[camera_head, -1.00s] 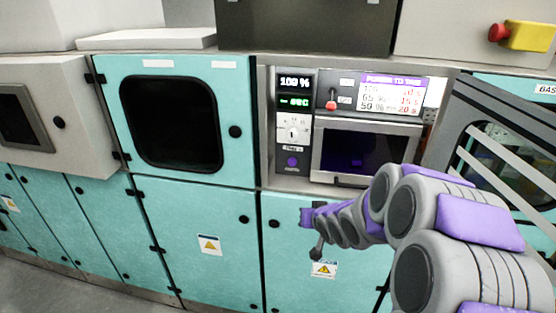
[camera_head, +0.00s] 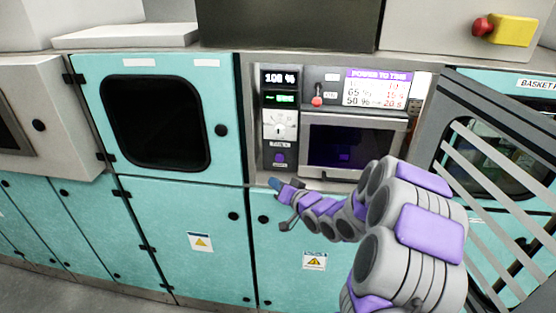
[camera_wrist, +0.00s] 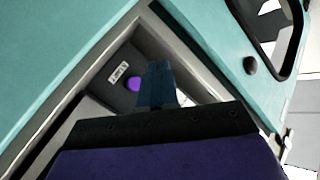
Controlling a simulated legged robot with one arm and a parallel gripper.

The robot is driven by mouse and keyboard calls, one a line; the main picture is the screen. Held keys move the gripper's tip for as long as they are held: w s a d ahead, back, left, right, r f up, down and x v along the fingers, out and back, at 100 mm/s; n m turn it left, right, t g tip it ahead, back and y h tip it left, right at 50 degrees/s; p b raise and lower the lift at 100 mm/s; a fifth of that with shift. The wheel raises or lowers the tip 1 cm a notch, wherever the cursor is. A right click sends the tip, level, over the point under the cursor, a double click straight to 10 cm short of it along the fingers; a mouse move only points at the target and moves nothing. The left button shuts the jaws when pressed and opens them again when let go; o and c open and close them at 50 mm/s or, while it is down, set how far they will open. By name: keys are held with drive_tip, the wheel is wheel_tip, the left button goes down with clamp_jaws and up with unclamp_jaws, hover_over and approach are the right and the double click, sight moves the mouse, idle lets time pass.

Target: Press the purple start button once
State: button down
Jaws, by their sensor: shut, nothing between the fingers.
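The purple start button (camera_head: 280,158) is a small round button low on a dark control panel, left of the machine's window. In the wrist view the button (camera_wrist: 133,84) shows on the panel beside a white label, just left of my fingertips. My gripper (camera_head: 274,183) is shut and empty. In the head view it is just below the button, by the lower edge of the machine's recess. In the wrist view my gripper (camera_wrist: 158,70) points toward the panel, and I cannot tell the exact gap to it.
Above the button are a white dial (camera_head: 280,125), a display reading about 100 % (camera_head: 280,78) and a red-tipped lever (camera_head: 317,100). A teal cabinet door (camera_head: 228,80) is at left. A barred grey door (camera_head: 490,180) stands at right. A red emergency knob (camera_head: 482,27) is at upper right.

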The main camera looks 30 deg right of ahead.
sight(280, 158)
drive_tip(key=w+d, duration=0.1)
drive_tip(key=w+d+p, duration=0.1)
drive_tip(key=w, duration=0.1)
drive_tip(key=w+d+p, duration=0.1)
drive_tip(key=w, duration=0.1)
drive_tip(key=shift+w+d+r, duration=0.1)
drive_tip(key=shift+w+d, duration=0.05)
drive_tip(key=shift+d, duration=0.2)
drive_tip(key=w+d+p, duration=0.1)
drive_tip(key=p, duration=0.1)
drive_tip(key=shift+w+p, duration=0.25)
drive_tip(key=shift+p, duration=0.1)
drive_tip(key=shift+w+d, duration=0.15)
drive_tip(key=shift+w, duration=0.1)
drive_tip(key=shift+w+d+p, duration=0.15)
drive_tip(key=shift+w+p, duration=0.1)
drive_tip(key=shift+p, duration=0.75)
idle(0.8)
drive_tip(key=shift+w+d+p, duration=0.4)
drive_tip(key=shift+w+p, duration=0.1)
drive_tip(key=shift+p, duration=0.25)
idle(1.2)
idle(0.3)
drive_tip(key=shift+s+a, duration=0.55)
drive_tip(key=shift+s, duration=0.25)
